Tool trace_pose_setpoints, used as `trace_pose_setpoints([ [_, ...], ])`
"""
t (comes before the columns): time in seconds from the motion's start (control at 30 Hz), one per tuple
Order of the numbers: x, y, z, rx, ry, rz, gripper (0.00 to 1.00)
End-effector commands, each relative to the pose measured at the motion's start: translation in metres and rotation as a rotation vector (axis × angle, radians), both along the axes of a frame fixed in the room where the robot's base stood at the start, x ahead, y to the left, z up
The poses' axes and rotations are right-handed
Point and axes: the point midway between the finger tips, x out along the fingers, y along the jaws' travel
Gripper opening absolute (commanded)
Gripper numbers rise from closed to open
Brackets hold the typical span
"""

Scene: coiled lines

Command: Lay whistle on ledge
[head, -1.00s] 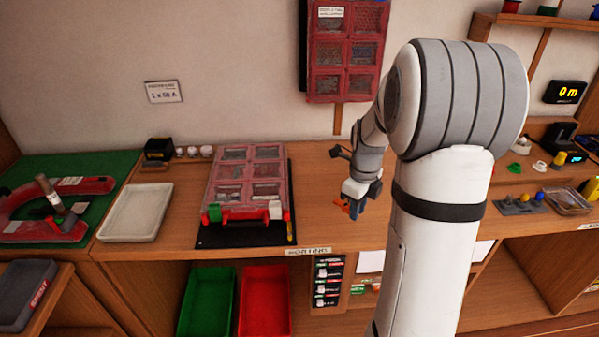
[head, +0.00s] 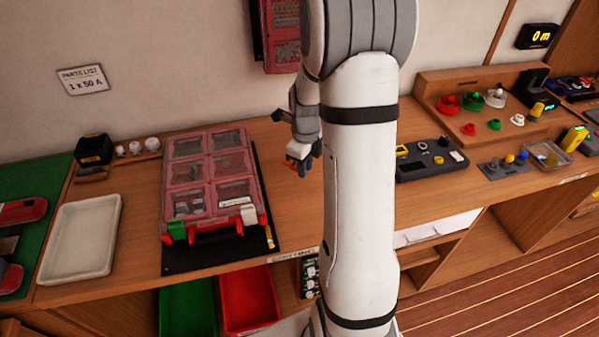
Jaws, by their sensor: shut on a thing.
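My gripper (head: 301,161) is shut on a small orange thing (head: 290,163), likely the whistle; its shape is mostly hidden by the fingers. It hangs over the bench, just right of the red parts case. A low wooden ledge (head: 148,165) runs along the wall at back left, with a black-and-yellow box and several white knobs on it. A raised wooden stand (head: 440,111) at back right holds red, green and white pieces. I cannot tell which of these is the task's ledge.
The red parts case (head: 213,136) lies on a black mat (head: 190,256). A pale tray (head: 73,278) is at left. A grey device (head: 430,170) stands right of my arm. My arm hides the bench's middle; bare wood shows between case and arm.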

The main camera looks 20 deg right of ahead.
Motion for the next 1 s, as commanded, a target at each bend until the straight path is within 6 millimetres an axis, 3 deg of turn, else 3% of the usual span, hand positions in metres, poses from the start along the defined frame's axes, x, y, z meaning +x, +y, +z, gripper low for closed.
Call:
trace_pose_setpoints([
  [0.33, -0.002, -0.006, -0.041, 0.000, 0.001, -0.015, 0.00],
  [0.77, -0.002, -0.008, -0.050, 0.000, -0.001, -0.018, 0.00],
  [0.8, -0.002, -0.008, -0.048, 0.000, -0.001, -0.018, 0.22],
  [1.0, -0.002, -0.008, -0.048, 0.000, -0.001, -0.018, 0.38],
])
